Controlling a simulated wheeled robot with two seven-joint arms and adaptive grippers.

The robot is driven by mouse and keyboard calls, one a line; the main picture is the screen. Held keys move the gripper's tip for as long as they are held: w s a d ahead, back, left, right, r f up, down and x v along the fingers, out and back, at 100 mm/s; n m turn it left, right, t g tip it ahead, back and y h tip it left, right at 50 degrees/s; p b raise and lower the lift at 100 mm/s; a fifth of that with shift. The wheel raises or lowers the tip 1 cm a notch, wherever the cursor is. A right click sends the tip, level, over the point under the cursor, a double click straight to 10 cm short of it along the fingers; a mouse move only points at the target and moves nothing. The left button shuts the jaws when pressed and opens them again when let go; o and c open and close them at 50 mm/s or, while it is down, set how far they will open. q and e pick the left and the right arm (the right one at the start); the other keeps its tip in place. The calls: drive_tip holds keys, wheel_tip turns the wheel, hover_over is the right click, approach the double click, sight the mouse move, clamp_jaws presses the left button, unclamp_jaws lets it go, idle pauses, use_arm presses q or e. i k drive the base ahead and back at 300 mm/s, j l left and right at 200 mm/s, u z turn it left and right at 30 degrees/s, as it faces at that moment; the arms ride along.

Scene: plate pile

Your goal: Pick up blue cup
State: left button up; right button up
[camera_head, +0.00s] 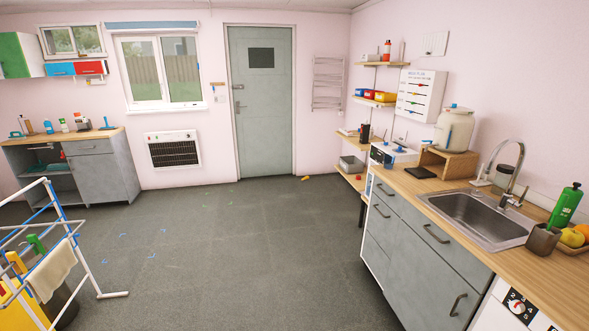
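I cannot make out a clear blue cup in the head view. Small blue items (400,147) sit at the far end of the right counter, by a white box, too small to identify. Another small blue item (16,134) lies on the left counter (75,138), and a blue-handled thing (107,124) stands at that counter's right end. Neither of my grippers is in view.
The right counter (450,205) holds a sink (480,215), a large jar (454,130), a green bottle (565,205) and fruit (572,238). A drying rack (75,245) stands at left. The grey floor (230,255) is mostly open, with small scattered bits, up to a closed door (262,110).

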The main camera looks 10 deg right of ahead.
sight(388, 160)
drive_tip(key=i+u, duration=0.1)
drive_tip(key=i, duration=0.7)
drive_tip(key=i+j+z, duration=0.1)
drive_tip(key=i+z, duration=0.15)
drive_tip(key=i, duration=0.55)
drive_tip(key=i+j+z, duration=0.15)
drive_tip(key=i+z, duration=0.25)
drive_tip(key=i+j+z, duration=1.1)
